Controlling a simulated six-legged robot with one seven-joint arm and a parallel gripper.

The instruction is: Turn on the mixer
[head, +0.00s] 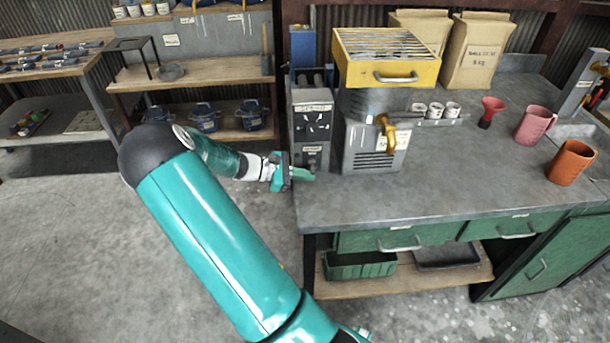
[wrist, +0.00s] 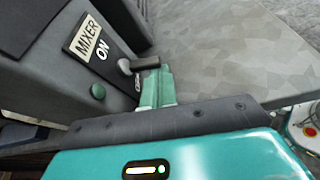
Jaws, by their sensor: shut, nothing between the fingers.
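A grey control box (head: 312,130) stands at the left edge of the workbench. In the wrist view its panel carries a "MIXER" plate (wrist: 87,42), an "ON" marking (wrist: 102,52), a green round button or lamp (wrist: 98,91) and a grey knob (wrist: 124,66). A short dark bar (wrist: 147,62) extends from beside the knob toward my fingertips. A second marking below the knob is partly hidden. My gripper (head: 303,173) is shut and empty, low in front of the box. Its green fingers (wrist: 156,86) are just by the bar; I cannot tell whether they touch it.
A metal machine (head: 372,155) with a yellow top (head: 385,75) and brass spout stands right of the box. A red funnel (head: 490,112), a pink jug (head: 534,124) and an orange jug (head: 572,163) stand farther right. The bench front (head: 400,205) is clear.

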